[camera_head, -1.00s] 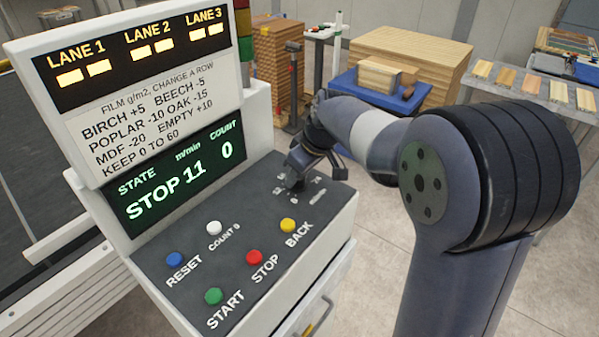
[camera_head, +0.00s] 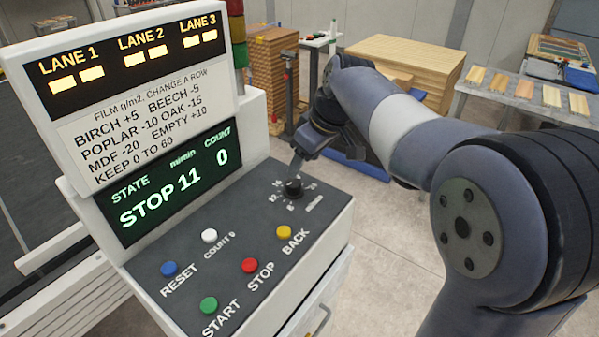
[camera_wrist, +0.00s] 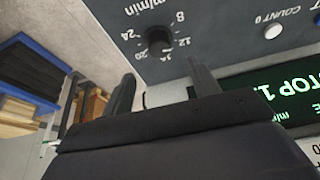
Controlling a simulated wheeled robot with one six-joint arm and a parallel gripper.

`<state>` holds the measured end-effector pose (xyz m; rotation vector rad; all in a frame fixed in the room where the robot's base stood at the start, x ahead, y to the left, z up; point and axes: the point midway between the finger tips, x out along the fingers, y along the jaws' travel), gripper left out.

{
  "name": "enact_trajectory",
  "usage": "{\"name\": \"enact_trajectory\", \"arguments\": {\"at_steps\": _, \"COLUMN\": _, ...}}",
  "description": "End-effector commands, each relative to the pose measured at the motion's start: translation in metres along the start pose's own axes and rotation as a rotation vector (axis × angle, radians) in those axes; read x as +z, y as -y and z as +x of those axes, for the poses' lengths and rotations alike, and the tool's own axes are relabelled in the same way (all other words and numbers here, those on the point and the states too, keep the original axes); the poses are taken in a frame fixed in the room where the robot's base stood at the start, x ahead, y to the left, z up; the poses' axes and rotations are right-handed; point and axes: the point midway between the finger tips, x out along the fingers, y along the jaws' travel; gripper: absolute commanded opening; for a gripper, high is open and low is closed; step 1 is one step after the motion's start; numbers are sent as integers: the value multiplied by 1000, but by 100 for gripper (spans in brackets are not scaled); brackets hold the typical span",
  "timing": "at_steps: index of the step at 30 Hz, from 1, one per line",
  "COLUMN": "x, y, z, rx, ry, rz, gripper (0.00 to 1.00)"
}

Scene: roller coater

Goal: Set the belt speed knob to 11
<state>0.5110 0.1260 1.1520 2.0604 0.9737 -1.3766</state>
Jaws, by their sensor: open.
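The belt speed knob (camera_head: 293,187) is a black dial on the dark sloped panel, ringed by white numbers and marked m/min. The knob also shows in the wrist view (camera_wrist: 159,41), upside down, with the scale around it. The green display (camera_head: 170,185) reads STOP, 11 m/min and COUNT 0. My gripper (camera_head: 297,165) is open and stands just above and behind the knob, apart from it. In the wrist view its two fingers (camera_wrist: 160,82) are spread with nothing between them, and the knob lies beyond their tips.
On the same panel are blue RESET (camera_head: 169,268), white COUNT 0 (camera_head: 209,236), red STOP (camera_head: 250,265), green START (camera_head: 208,305) and yellow BACK (camera_head: 284,232) buttons. A wood stack (camera_head: 405,60) and a sample table (camera_head: 520,98) stand behind. Floor right of the console is clear.

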Motion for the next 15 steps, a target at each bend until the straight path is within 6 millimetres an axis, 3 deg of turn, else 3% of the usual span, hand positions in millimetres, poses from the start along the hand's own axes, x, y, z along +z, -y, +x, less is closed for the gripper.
{"name": "enact_trajectory", "arguments": {"at_steps": 6, "x": 0, "y": 0, "z": -23, "rx": 1, "ry": 0, "rz": 0, "gripper": 58}}
{"name": "enact_trajectory", "arguments": {"at_steps": 15, "x": 0, "y": 0, "z": -26, "rx": 0, "ry": 1, "rz": 0, "gripper": 58}}
